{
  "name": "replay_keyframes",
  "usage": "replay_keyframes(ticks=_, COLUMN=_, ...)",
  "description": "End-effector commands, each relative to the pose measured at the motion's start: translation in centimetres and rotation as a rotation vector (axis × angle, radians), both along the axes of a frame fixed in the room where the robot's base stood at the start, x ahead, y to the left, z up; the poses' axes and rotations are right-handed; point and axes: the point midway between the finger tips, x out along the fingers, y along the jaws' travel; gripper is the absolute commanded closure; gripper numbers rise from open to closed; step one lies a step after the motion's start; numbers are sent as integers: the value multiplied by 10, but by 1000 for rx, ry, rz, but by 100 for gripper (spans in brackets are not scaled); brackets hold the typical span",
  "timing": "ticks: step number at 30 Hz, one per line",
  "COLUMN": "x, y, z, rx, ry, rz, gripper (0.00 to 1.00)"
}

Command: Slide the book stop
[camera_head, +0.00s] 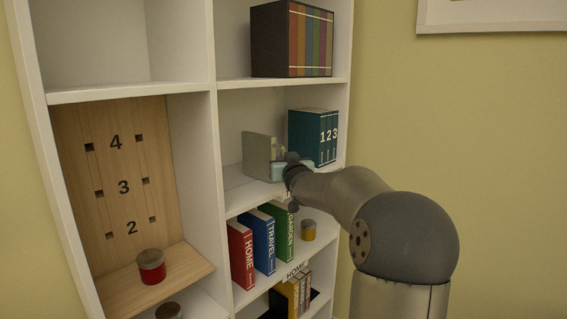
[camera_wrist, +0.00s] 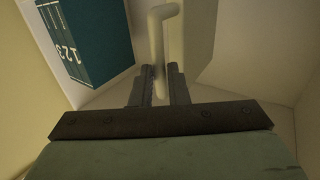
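The book stop (camera_head: 257,156) is a pale grey upright plate on the middle shelf, left of the teal numbered books (camera_head: 312,137). In the wrist view the book stop (camera_wrist: 196,40) shows as a pale plate with a bent bar handle (camera_wrist: 158,35). My gripper (camera_head: 279,152) is at the stop; in the wrist view my gripper (camera_wrist: 160,88) has its two dark fingers close on either side of the handle's lower end, with little or no gap seen. The teal books (camera_wrist: 88,40) stand apart from the stop, upper left there. My wrist hides part of the stop in the head view.
The shelf board (camera_head: 250,192) is bare left of the stop. Below stand red, blue and green books (camera_head: 264,240) and a yellow jar (camera_head: 308,230). A boxed book set (camera_head: 290,40) is above. A red jar (camera_head: 151,266) sits in the left bay.

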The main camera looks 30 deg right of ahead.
Motion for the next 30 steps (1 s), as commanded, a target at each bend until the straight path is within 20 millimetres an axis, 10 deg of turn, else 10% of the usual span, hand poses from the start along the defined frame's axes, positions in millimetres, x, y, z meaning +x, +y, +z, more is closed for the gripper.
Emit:
replay_keyframes(ticks=14, x=-8, y=2, z=1, rx=-3, ry=-1, rz=-1, gripper=66)
replay_keyframes(ticks=30, x=-123, y=40, z=3, rx=-6, ry=1, rz=-1, gripper=66)
